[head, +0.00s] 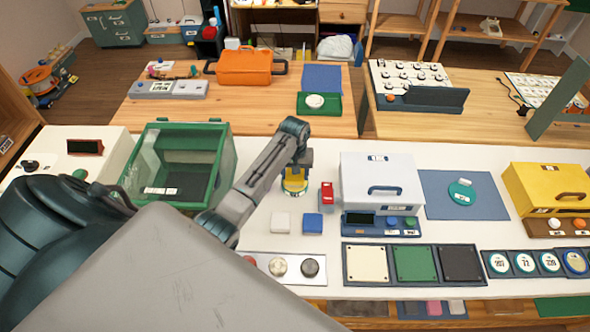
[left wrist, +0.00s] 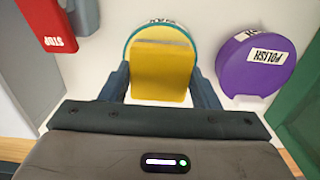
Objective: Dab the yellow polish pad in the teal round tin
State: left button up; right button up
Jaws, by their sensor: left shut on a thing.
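My left gripper (head: 297,168) is shut on the yellow polish pad (left wrist: 160,72) and points down at the white table. The pad also shows in the head view (head: 294,182), below the gripper. The teal round tin (left wrist: 134,36) lies under the pad, with its teal rim showing around the pad's far end. The tin's label at the far edge is partly seen, and the pad covers most of its inside. I cannot tell for sure whether the pad touches the tin. My right gripper is not in view.
A purple round tin marked POLISH (left wrist: 256,64) stands close to the right in the wrist view. A red STOP block (head: 327,196) stands right of the gripper. A green-framed clear box (head: 180,128) is at left, a white case (head: 381,170) at right.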

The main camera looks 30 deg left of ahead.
pick_arm(q)
jog(key=shift+f, duration=0.35)
dwell(1.5)
jog(key=shift+r, duration=3.55)
